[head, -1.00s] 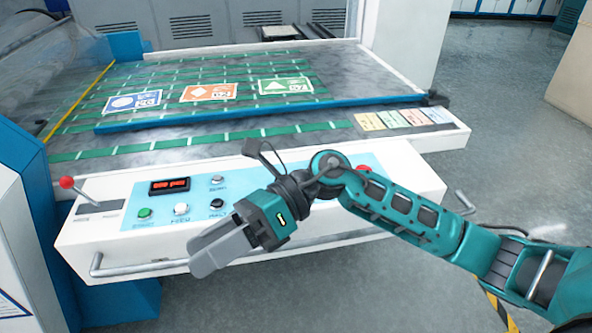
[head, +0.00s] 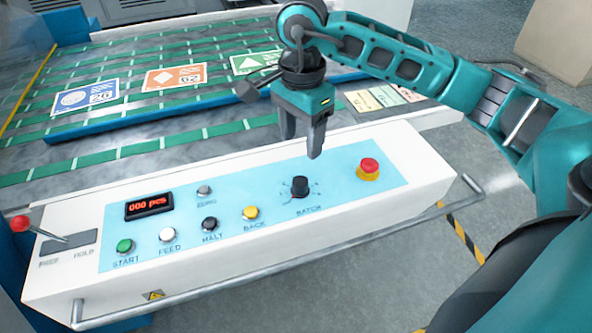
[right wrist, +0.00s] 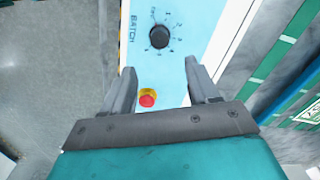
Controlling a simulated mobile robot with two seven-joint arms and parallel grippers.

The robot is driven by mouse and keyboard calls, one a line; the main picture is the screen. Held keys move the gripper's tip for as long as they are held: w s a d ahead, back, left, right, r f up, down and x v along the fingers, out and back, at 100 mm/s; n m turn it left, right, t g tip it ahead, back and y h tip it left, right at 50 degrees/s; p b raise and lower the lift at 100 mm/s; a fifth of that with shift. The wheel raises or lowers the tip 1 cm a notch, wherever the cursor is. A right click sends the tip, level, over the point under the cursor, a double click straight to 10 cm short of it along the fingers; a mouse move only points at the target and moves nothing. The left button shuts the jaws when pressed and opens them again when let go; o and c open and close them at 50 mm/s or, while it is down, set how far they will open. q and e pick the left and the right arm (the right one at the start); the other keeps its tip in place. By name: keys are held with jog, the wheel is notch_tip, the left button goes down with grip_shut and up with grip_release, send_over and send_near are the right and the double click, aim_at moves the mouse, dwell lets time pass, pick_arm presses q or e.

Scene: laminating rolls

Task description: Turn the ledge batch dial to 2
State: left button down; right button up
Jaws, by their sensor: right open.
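The batch dial (head: 300,187) is a black knob on the light blue control panel (head: 330,170), with "BATCH" printed below it. In the right wrist view the dial (right wrist: 159,37) shows number marks around it; its exact setting is too small to read. My right gripper (head: 302,148) points down above the panel, just behind and above the dial, apart from it. Its fingers are open and empty, and in the right wrist view they (right wrist: 162,72) stand at either side below the dial. My left gripper is not in view.
A red mushroom button (head: 369,167) sits right of the dial. Yellow (head: 250,213), black (head: 210,224), white (head: 167,234) and green (head: 124,246) buttons, a display reading 000 (head: 149,205) and a red-tipped lever (head: 22,224) are left. A metal rail (head: 300,260) runs along the front.

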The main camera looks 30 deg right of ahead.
aim_at(300, 180)
notch_tip(300, 180, down, 10)
jog(key=shift+s+r, duration=0.1)
jog(key=shift+r, duration=0.05)
jog(key=shift+f, duration=0.65)
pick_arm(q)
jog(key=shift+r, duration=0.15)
pick_arm(e)
jog(key=shift+c, duration=0.3)
jog(key=c, duration=1)
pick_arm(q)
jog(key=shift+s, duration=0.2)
